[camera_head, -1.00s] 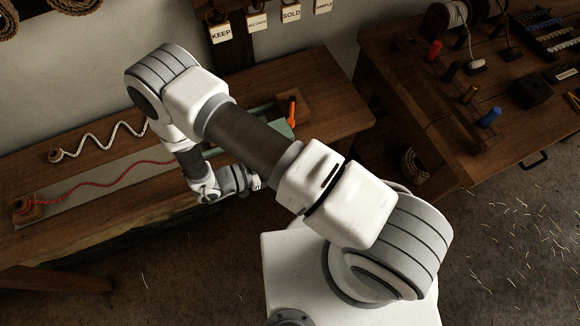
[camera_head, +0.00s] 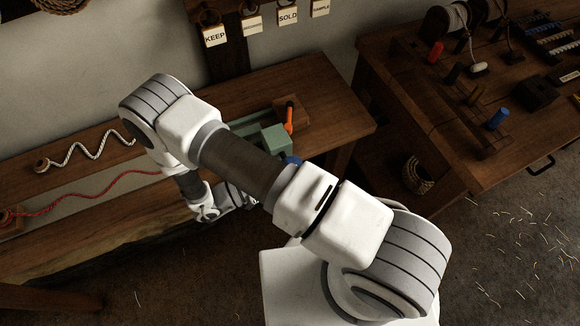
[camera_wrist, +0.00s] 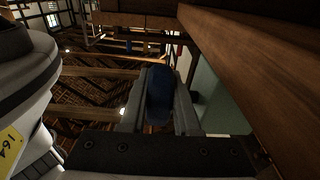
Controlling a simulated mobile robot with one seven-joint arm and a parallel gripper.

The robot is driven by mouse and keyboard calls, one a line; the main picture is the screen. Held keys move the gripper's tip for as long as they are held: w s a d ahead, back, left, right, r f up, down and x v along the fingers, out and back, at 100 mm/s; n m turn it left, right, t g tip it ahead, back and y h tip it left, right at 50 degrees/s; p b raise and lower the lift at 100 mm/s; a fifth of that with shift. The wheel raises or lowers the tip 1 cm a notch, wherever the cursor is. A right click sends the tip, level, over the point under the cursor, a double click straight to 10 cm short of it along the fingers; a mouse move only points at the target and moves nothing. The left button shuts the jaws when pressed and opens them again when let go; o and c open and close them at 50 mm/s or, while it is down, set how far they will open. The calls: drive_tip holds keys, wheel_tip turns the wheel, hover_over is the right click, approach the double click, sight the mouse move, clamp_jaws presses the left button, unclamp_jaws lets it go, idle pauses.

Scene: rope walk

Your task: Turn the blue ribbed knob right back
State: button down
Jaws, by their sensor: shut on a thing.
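The blue ribbed knob (camera_wrist: 158,95) shows dark blue between my gripper's two fingers in the wrist view. In the head view a small part of the knob (camera_head: 292,160) shows beside the green block-shaped fixture (camera_head: 276,138), just past my arm. My gripper (camera_wrist: 158,105) is shut on the knob, with a finger on each side of it. In the head view my forearm hides the fingers. How far the knob is turned cannot be told. The green fixture also shows in the wrist view (camera_wrist: 207,95), right of the fingers.
An orange-red handle (camera_head: 289,117) stands on a wooden block behind the fixture. A white rope (camera_head: 90,147) and a red cord (camera_head: 95,188) lie along the bench (camera_head: 340,110) at left. A second table (camera_head: 440,120) with pegs and spools stands at right.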

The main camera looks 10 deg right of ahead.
drive_tip(key=c, duration=0.6)
unclamp_jaws()
drive_tip(key=shift+d, duration=0.1)
drive_tip(key=shift+c, duration=0.2)
drive_tip(key=b+v, duration=0.3)
drive_tip(key=v, duration=1.4)
drive_tip(key=shift+a, duration=0.2)
